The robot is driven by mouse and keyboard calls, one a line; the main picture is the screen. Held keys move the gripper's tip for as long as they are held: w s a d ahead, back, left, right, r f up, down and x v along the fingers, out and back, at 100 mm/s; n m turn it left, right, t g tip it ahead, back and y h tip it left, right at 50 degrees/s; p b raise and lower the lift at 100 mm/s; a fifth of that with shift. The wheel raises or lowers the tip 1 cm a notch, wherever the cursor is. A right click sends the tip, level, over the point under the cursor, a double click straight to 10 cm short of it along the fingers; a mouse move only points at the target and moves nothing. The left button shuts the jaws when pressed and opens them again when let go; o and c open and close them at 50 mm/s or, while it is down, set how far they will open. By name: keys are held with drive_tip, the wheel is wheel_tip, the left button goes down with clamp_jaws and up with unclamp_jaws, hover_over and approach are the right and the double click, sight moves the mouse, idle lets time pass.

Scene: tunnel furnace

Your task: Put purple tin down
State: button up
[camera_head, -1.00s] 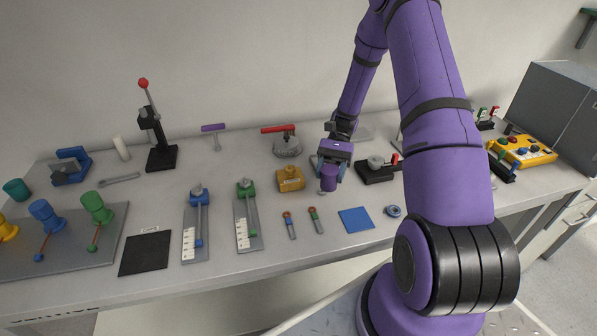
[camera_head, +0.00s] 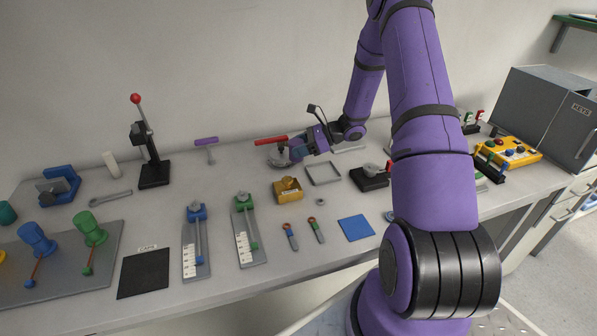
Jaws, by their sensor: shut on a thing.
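My gripper (camera_head: 300,149) is over the back middle of the bench, turned sideways and pointing left. It is shut on the purple tin (camera_head: 297,149), which is small here, partly hidden by the fingers and hard to make out. The tin is close to the grey device with a red handle (camera_head: 279,158). I cannot tell whether the two touch.
A grey square frame (camera_head: 323,182) lies just in front of my gripper. A yellow block (camera_head: 287,189) and a black device (camera_head: 370,178) stand nearby. A blue square mat (camera_head: 355,228) and a black mat (camera_head: 144,274) lie bare near the front edge.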

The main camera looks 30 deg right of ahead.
drive_tip(key=shift+f, duration=3.5)
drive_tip(key=o, duration=1)
drive_tip(key=shift+f, duration=0.15)
